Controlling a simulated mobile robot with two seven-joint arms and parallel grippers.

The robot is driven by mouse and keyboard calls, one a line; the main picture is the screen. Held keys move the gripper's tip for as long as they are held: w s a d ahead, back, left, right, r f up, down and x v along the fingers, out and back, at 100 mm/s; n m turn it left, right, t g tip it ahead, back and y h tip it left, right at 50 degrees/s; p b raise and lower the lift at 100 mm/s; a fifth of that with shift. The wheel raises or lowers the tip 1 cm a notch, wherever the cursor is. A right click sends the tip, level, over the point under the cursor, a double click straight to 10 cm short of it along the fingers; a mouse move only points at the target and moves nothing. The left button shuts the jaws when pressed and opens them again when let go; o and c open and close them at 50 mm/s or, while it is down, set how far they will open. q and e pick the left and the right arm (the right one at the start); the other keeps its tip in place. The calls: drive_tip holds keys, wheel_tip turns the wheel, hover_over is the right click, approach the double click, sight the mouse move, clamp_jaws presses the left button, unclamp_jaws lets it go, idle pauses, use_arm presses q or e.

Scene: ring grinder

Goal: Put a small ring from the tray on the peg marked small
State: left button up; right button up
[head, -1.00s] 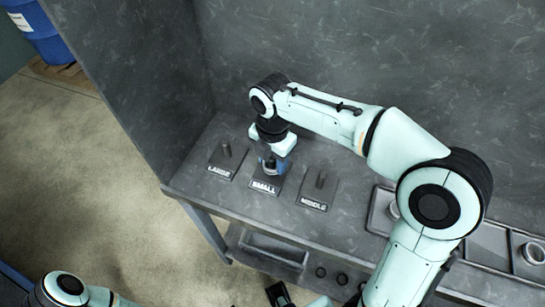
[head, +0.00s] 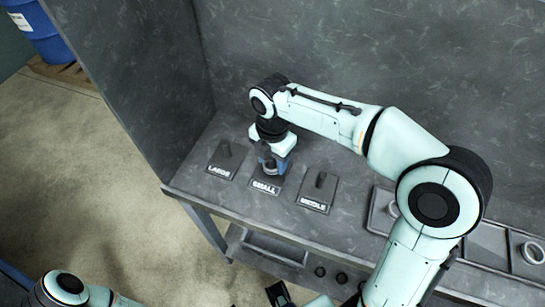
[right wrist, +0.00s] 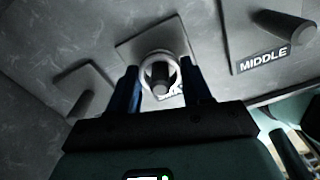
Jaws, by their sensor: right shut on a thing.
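My right gripper (head: 268,166) is over the peg plate marked SMALL (head: 264,187), between the plates marked LARGE and MIDDLE. In the right wrist view its two blue fingers (right wrist: 160,68) are shut on a pale metal ring (right wrist: 147,72). The dark small peg (right wrist: 160,88) shows inside the ring's opening. I cannot tell how far down the peg the ring is. A dark gripper part (head: 278,293), seemingly my left, shows at the bottom edge; its jaws are unclear.
The LARGE peg (head: 226,149) and MIDDLE peg (head: 320,180) stand bare on either side. The tray (head: 376,210) is at the right, partly behind my right arm, with a large ring (head: 532,252). Grey walls stand behind and left of the bench.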

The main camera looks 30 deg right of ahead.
use_arm(q)
drive_tip(key=shift+w+r, duration=0.1)
drive_tip(key=shift+r, duration=0.1)
drive_tip(key=shift+f, duration=0.4)
use_arm(e)
drive_tip(key=shift+f, duration=0.55)
drive_tip(key=o, duration=0.8)
use_arm(q)
drive_tip(key=shift+r, duration=0.15)
use_arm(e)
drive_tip(key=shift+r, duration=0.1)
wheel_tip(320, 180, up, 5)
drive_tip(key=p, duration=0.4)
drive_tip(key=shift+r, duration=0.15)
drive_tip(key=shift+r+p, duration=1.2)
drive_tip(key=shift+r, duration=0.5)
drive_tip(key=shift+r+p, duration=0.65)
drive_tip(key=shift+r, duration=0.4)
use_arm(q)
drive_tip(key=w+r, duration=0.5)
drive_tip(key=r, duration=0.4)
drive_tip(key=shift+t, duration=0.4)
